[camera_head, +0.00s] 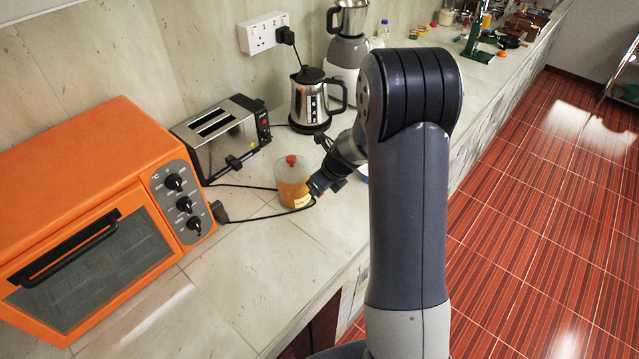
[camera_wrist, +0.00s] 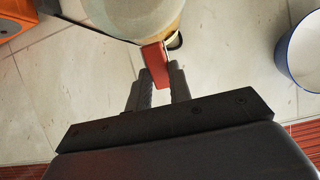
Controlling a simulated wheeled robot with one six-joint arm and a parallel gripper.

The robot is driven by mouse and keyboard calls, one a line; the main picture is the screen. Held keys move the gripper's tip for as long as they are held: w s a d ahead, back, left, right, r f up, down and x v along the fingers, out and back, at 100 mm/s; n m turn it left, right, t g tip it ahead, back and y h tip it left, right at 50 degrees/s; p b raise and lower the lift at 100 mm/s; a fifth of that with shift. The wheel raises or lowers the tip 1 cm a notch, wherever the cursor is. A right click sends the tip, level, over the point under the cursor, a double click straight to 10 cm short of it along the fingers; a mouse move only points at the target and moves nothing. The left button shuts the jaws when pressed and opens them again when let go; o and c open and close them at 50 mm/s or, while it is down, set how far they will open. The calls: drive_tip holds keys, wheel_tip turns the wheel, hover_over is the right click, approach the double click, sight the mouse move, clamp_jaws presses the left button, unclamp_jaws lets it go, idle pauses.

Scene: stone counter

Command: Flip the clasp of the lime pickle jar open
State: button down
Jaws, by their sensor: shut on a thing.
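The lime pickle jar (camera_head: 292,181) stands on the counter in front of the toaster. It has a pale upper part, an orange lower part and a red knob on top. In the wrist view the jar (camera_wrist: 125,14) is cut off by the top edge. A red clasp (camera_wrist: 156,64) sticks out from its side towards me. My gripper (camera_wrist: 160,77) is at the jar's side, its two fingertips closed around the red clasp. In the head view my gripper (camera_head: 316,188) meets the jar's right side, and the clasp is hidden there.
An orange oven (camera_head: 90,180) stands at the left, and a toaster (camera_head: 222,135) behind the jar. A kettle (camera_head: 309,105) and a blender (camera_head: 346,52) stand further back. A blue-rimmed white bowl (camera_wrist: 303,50) is right of my gripper.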

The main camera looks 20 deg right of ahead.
drive_tip(key=shift+w+a+r+g+h, duration=0.15)
drive_tip(key=shift+r+g+h, duration=0.15)
drive_tip(key=shift+g+h, duration=0.4)
drive_tip(key=shift+w+a+r+g+h, duration=0.15)
drive_tip(key=shift+r+g+h, duration=0.2)
drive_tip(key=shift+g, duration=0.6)
drive_tip(key=shift+w+a+r+g+h, duration=0.15)
drive_tip(key=shift+r+g+h, duration=0.1)
drive_tip(key=shift+g+h, duration=0.45)
drive_tip(key=shift+d+g, duration=0.1)
drive_tip(key=shift+g, duration=0.25)
drive_tip(key=c, duration=1.3)
unclamp_jaws()
drive_tip(key=r, duration=0.3)
drive_tip(key=r+b, duration=0.1)
drive_tip(key=r, duration=0.3)
drive_tip(key=w+r+b, duration=0.1)
drive_tip(key=r, duration=0.3)
drive_tip(key=shift+a, duration=0.3)
drive_tip(key=shift+f, duration=0.1)
